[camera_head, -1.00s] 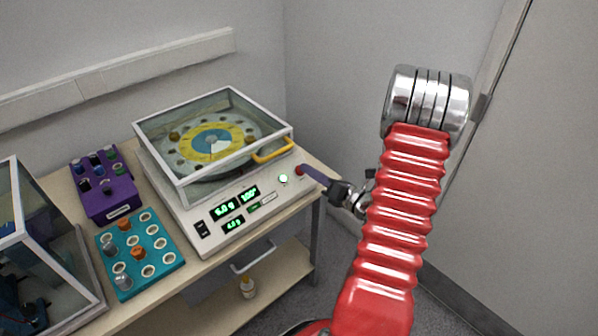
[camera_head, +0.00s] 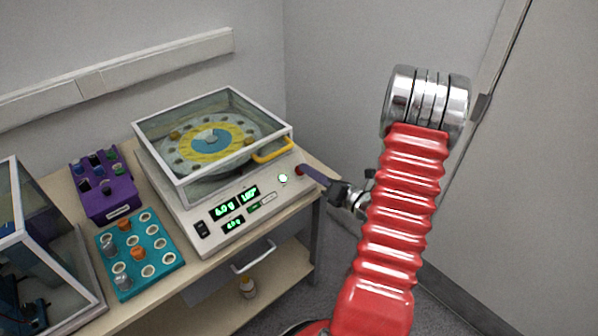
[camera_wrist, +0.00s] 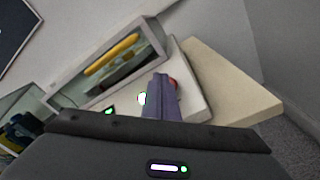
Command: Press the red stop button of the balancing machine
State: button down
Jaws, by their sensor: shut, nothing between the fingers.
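The balancing machine (camera_head: 188,212) stands on the table, a white housing with green displays and a closed clear lid over a yellow and blue disc.
A yellow handle (camera_head: 273,151) sits on the lid just above the buttons. Left of the machine are a purple box (camera_head: 106,192) with knobs and a teal tray (camera_head: 165,262) with several weights. A clear case (camera_head: 62,262) stands at the lower left. The wall is close behind.

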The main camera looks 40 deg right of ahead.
jog(key=shift+w+f, duration=0.2)
jog(key=shift+w, duration=0.05)
jog(key=shift+w+f, duration=0.25)
jog(key=shift+f, duration=0.05)
dwell(0.9)
jog(key=shift+s+r, duration=0.55)
jog(key=shift+r, duration=0.05)
dwell(0.4)
jog(key=s+r, duration=0.1)
jog(key=r, duration=0.1)
jog(key=s+r, duration=0.1)
jog(key=s, duration=0.1)
jog(key=shift+s+r, duration=0.2)
jog(key=shift+r, duration=0.15)
dwell(1.0)
